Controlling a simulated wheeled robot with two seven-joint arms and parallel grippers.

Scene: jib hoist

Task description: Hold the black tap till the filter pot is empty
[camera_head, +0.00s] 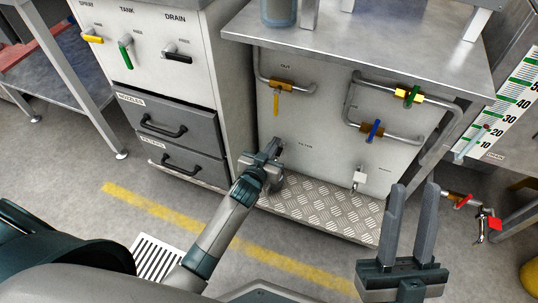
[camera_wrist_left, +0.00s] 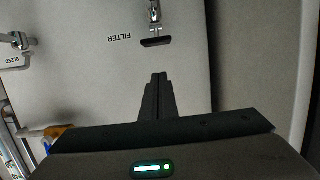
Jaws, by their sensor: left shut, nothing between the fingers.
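In the left wrist view a small tap with a black handle (camera_wrist_left: 156,42) sits on the pale panel beside the FILTER label. My left gripper (camera_wrist_left: 157,76) is shut and empty, its fingertips a short gap from the handle in the picture; contact cannot be told. In the head view my left gripper (camera_head: 272,147) is at the cabinet front and hides this tap. My right gripper (camera_head: 411,186) is open and empty, in front of the cabinet at the lower right. A filter pot cannot be made out for sure; a cut-off glass vessel (camera_head: 278,12) stands on the metal top.
Another black-handled tap (camera_head: 177,57), marked DRAIN, is on the left cabinet. A white-handled tap (camera_head: 358,181) is right of my left gripper. Pipes with yellow, green and blue valves (camera_head: 375,130) cross the panel above. A chequered metal step (camera_head: 325,212) juts out below.

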